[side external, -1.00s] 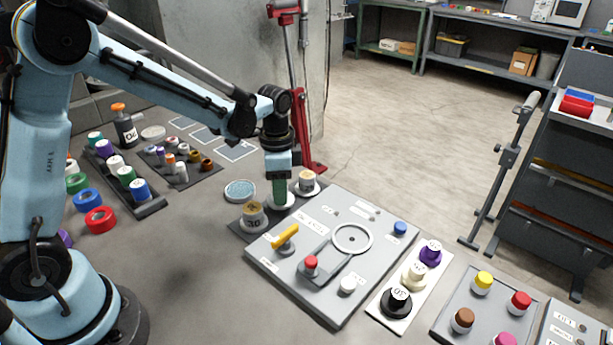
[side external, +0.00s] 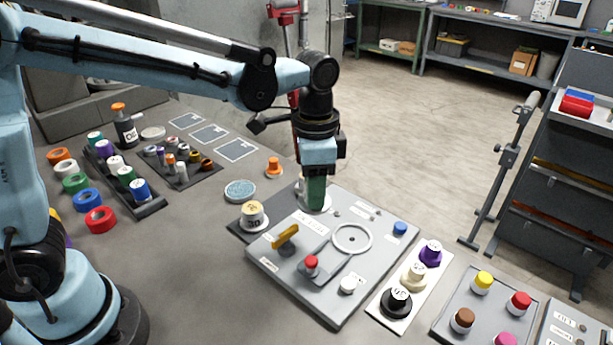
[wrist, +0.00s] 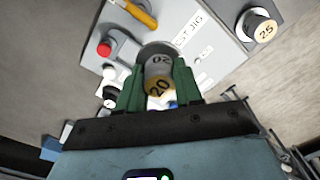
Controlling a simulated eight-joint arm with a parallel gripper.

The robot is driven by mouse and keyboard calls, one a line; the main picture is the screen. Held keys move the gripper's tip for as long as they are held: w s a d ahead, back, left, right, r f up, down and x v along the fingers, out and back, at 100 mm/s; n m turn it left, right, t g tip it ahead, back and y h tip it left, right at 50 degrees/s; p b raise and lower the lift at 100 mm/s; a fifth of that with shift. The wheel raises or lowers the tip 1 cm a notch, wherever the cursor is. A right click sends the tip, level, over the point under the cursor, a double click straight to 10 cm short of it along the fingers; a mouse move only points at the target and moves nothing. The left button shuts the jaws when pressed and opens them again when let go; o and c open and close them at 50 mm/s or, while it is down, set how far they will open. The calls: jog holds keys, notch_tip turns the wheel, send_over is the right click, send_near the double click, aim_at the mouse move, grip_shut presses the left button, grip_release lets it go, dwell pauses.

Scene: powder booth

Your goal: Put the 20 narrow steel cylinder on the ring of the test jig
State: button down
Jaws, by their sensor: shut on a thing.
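My gripper (side external: 316,192) is shut on the narrow steel cylinder. In the wrist view the cylinder (wrist: 158,70) stands between the green fingers, with a yellow top marked 20. The ring is empty. My gripper is over the jig's back left corner, left of and behind the ring. I cannot tell the exact height of the cylinder's base above the plate.
On the jig are a yellow lever (side external: 287,235), a red knob (side external: 311,263), a white knob (side external: 348,284) and a blue knob (side external: 400,228).

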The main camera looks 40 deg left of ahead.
jog(key=w+d+f, duration=0.2)
jog(key=w+d, duration=0.3)
jog(key=shift+w+d+f, duration=0.1)
jog(key=shift+f, duration=1.4)
jog(key=shift+d+f, duration=0.1)
jog(key=shift+f, duration=1.4)
jog(key=shift+f, duration=0.6)
jog(key=c, duration=0.7)
grip_release()
jog(key=o, duration=0.5)
